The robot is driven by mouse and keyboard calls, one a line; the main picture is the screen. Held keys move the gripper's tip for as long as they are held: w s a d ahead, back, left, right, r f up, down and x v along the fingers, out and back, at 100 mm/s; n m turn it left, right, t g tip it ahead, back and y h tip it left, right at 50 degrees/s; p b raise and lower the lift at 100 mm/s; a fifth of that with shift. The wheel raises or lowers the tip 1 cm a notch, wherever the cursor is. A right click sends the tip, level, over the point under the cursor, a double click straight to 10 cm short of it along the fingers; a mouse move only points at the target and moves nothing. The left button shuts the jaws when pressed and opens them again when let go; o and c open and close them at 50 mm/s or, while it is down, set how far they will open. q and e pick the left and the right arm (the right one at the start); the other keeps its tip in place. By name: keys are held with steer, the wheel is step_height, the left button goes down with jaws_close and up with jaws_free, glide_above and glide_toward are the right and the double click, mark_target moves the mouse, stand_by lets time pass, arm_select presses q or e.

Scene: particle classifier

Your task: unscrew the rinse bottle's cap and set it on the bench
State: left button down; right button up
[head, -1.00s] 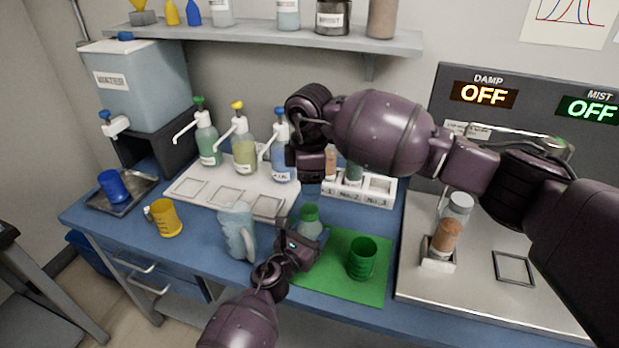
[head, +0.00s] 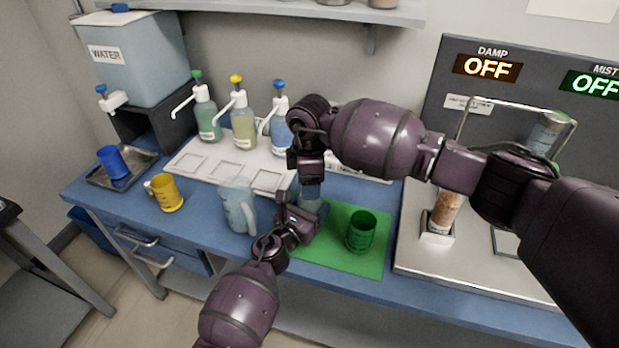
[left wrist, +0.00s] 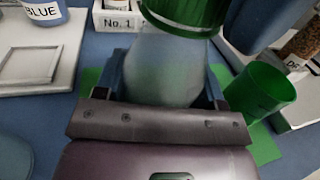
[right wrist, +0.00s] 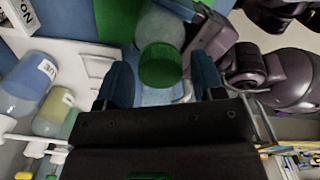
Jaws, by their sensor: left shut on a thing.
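The rinse bottle (head: 311,200) is upright and translucent at the left edge of the green mat, with a green cap. My left gripper (head: 300,214) is shut around its body. In the left wrist view the bottle (left wrist: 163,68) stands between the fingers with its green cap (left wrist: 187,14) above them. My right gripper (head: 311,175) is right above the bottle and hides the cap in the head view. In the right wrist view my right gripper (right wrist: 162,80) is open, its fingers apart on either side of the green cap (right wrist: 160,66). Contact with the cap cannot be told.
A green cup (head: 361,232) stands on the green mat (head: 345,258), close right of the bottle. A clear jug (head: 239,205) and a yellow mug (head: 166,192) stand to the left. Pump bottles line the back. A metal-topped machine (head: 480,262) is at the right.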

steer(key=c, duration=0.9)
steer(key=shift+n, duration=0.3)
